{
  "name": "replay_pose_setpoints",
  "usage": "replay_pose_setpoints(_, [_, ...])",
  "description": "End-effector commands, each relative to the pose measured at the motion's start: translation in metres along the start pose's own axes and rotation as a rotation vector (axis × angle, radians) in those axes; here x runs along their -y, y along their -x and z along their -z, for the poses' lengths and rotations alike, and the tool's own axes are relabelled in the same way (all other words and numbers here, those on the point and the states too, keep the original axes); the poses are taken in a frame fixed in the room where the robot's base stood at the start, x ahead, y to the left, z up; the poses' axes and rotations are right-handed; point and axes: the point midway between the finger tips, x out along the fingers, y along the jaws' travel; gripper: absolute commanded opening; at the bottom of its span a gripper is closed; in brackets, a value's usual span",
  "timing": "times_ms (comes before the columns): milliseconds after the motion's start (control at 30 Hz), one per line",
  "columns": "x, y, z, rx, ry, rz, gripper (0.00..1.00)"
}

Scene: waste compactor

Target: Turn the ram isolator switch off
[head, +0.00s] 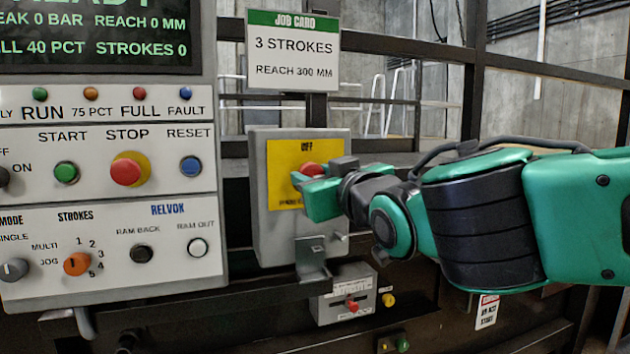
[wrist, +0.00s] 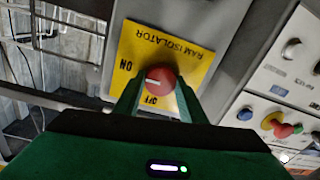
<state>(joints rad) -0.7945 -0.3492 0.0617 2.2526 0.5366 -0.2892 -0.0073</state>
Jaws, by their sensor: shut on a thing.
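The ram isolator switch is a red knob (wrist: 160,80) on a yellow plate (wrist: 185,62) marked RAM ISOLATOR, ON and OFF. In the wrist view a white mark on the knob points left, nearer ON than OFF, which is below the knob there. In the head view the plate (head: 285,165) is on a grey box (head: 262,230), with OFF at its top. My gripper (head: 306,182) comes from the right and hides the plate's lower right part. In the wrist view its fingers (wrist: 158,92) are shut on the knob, one on each side.
Left of the box is a control panel (head: 110,215) with buttons and dials. A job card (head: 293,52) hangs above. Below are a metal bracket (head: 313,262) and a small grey box (head: 345,293) with a red knob. Dark rails cross behind.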

Motion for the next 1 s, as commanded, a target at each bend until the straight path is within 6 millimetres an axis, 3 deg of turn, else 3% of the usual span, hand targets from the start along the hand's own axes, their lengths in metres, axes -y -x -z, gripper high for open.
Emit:
replay_pose_setpoints(267, [-0.0029,-0.0002,-0.0001,0.011,0.158,-0.006,0.15])
replay_pose_setpoints(1000, [0.0001,-0.0001,-0.0002,0.055,0.853,0.002,0.15])
